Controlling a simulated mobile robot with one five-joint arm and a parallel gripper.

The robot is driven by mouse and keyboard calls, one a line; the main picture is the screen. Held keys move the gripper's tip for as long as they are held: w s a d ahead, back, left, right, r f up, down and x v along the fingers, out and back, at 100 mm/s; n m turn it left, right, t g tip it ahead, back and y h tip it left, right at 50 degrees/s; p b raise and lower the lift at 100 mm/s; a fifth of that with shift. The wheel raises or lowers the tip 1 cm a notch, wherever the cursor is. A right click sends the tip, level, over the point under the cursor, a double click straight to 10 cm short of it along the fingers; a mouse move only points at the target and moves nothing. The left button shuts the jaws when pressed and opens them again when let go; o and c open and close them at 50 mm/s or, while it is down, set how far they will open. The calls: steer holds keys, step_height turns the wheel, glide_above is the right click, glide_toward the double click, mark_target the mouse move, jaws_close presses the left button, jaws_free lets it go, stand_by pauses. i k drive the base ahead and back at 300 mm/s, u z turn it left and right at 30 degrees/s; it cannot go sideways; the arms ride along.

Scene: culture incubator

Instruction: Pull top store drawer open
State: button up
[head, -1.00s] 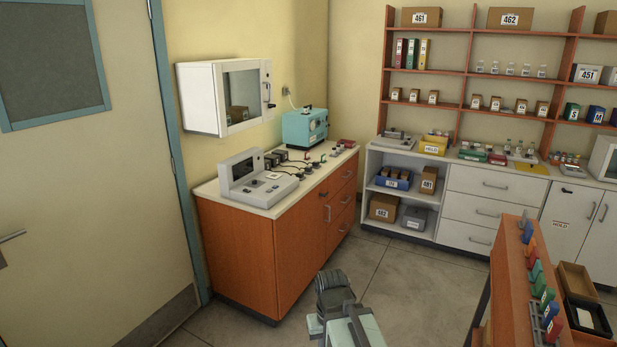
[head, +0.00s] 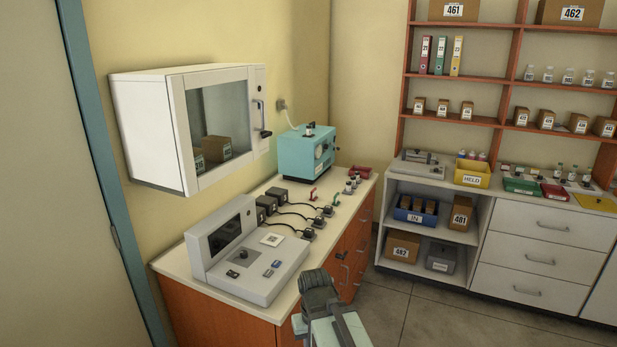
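A white unit at the right has three stacked drawers; its top drawer (head: 548,227) is shut, with a grey bar handle (head: 552,226). The orange cabinet (head: 215,315) under the left counter also has drawer fronts with handles on its right part, partly hidden by my arm. The frames do not label which stack is the store. Part of my arm (head: 322,308) shows at the bottom centre, well short of the white drawers. No gripper fingers can be made out.
Grey floor (head: 435,325) is clear before the white drawers. Open shelves left of them hold a blue IN bin (head: 415,217) and boxes. The left counter carries a grey instrument (head: 245,260) and a teal device (head: 308,152). A white glass-fronted wall cabinet (head: 150,130) juts out above.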

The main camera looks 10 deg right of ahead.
mark_target(594, 233)
steer(key=z, duration=1.4)
steer(key=i, duration=3.6)
steer(key=u, duration=0.2)
